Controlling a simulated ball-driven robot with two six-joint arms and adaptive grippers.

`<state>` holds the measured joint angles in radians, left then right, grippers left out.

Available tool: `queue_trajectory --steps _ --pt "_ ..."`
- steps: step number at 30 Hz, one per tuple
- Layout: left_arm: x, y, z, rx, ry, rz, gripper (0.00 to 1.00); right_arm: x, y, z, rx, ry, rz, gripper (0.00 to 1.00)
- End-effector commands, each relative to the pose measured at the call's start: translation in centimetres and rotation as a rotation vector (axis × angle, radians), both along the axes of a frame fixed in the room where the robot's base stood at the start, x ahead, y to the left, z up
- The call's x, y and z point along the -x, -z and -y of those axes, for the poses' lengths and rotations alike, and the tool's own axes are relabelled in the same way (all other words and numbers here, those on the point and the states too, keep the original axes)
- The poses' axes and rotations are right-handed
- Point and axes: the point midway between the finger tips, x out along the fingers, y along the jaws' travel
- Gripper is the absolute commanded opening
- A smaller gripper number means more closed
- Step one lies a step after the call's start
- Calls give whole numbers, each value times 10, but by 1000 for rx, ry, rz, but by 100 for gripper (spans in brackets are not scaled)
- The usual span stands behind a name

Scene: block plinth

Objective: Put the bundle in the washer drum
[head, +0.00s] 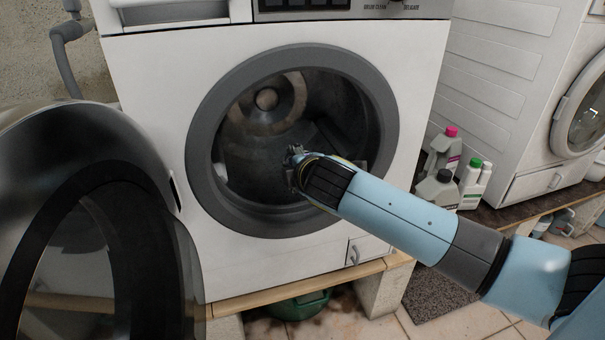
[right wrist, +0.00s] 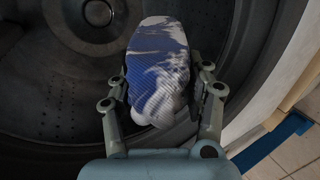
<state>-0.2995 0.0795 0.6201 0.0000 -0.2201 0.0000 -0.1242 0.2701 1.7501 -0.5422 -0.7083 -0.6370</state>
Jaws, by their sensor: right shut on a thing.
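The washer (head: 150,130) stands in the middle of the head view with its round opening facing me. Its drum (head: 250,150) is dark and shows through the open doorway. The drum also fills most of the right wrist view (right wrist: 50,95). My right gripper (head: 293,165) reaches in at the opening, in front of the drum. In the right wrist view it is shut on the blue and white bundle (right wrist: 157,70), which lies between its two fingers. The bundle is hidden behind the gripper and arm in the head view. My left gripper is not in view.
The washer's round door (head: 100,140) hangs open at the left. Several bottles (head: 440,185) stand to the right of the washer, beside a second white machine (head: 500,90). The washer rests on a wood-edged plinth (head: 300,285), with a green basin (head: 300,305) underneath.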

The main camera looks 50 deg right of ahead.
Motion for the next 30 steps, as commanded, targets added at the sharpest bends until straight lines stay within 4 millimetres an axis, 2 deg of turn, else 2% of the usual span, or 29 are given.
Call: queue_trajectory --steps 1,13,30 --pt "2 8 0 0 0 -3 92 -8 4 5 3 0 2 13" --pt "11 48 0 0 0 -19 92 -66 13 37 2 0 1 13" --pt "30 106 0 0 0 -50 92 -123 80 68 1 0 -1 13"
